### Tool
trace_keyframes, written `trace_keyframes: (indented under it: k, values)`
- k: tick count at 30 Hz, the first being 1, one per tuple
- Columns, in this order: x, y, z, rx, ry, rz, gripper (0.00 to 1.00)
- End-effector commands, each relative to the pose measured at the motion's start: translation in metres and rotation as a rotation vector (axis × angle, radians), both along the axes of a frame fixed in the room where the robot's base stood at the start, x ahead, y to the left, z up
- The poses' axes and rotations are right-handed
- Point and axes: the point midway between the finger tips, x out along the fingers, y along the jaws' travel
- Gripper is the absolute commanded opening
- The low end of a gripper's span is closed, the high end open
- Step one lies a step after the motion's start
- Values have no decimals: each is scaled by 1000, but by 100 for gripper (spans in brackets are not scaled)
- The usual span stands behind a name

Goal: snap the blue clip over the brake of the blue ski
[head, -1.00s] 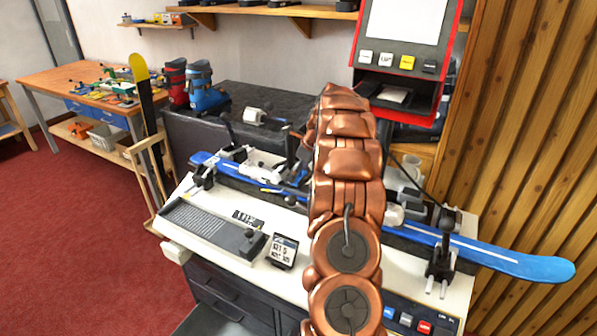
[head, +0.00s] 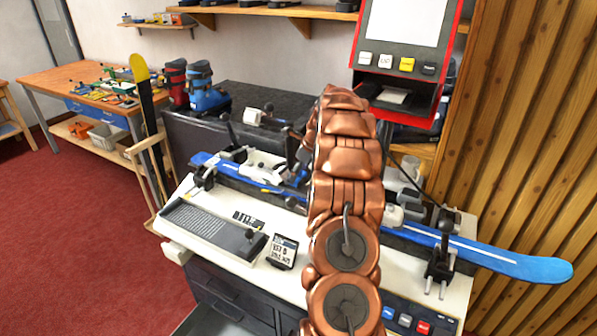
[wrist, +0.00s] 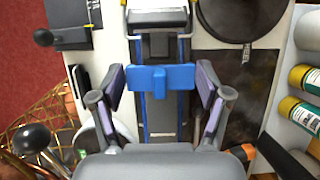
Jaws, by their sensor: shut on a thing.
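The blue ski (head: 520,262) lies clamped lengthwise along the bench, base and bindings partly hidden by my copper arm. In the wrist view, the ski (wrist: 146,118) runs away beneath my gripper (wrist: 162,77), with blue edges and a dark middle. My gripper is shut on the blue clip (wrist: 160,78), a flat crosswise piece between the fingertips, above the ski. Grey and black binding parts (wrist: 158,20) lie beyond the clip on the ski. I cannot make out the brake clearly, nor whether the clip touches anything below. My gripper is mostly hidden in the head view.
The white bench top (head: 225,220) carries a grey ribbed plate and a small display (head: 283,250). A red-framed screen unit (head: 405,60) stands behind. Clamp posts (head: 440,262) hold the ski. Bottles (wrist: 305,78) are at right in the wrist view.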

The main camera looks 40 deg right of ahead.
Motion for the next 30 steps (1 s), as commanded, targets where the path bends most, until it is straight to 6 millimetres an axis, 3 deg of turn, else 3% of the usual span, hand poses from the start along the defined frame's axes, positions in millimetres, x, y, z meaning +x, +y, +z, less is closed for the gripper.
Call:
trace_keyframes:
  k: [30]
  values:
    - [0,1,-13,1,1,1,37]
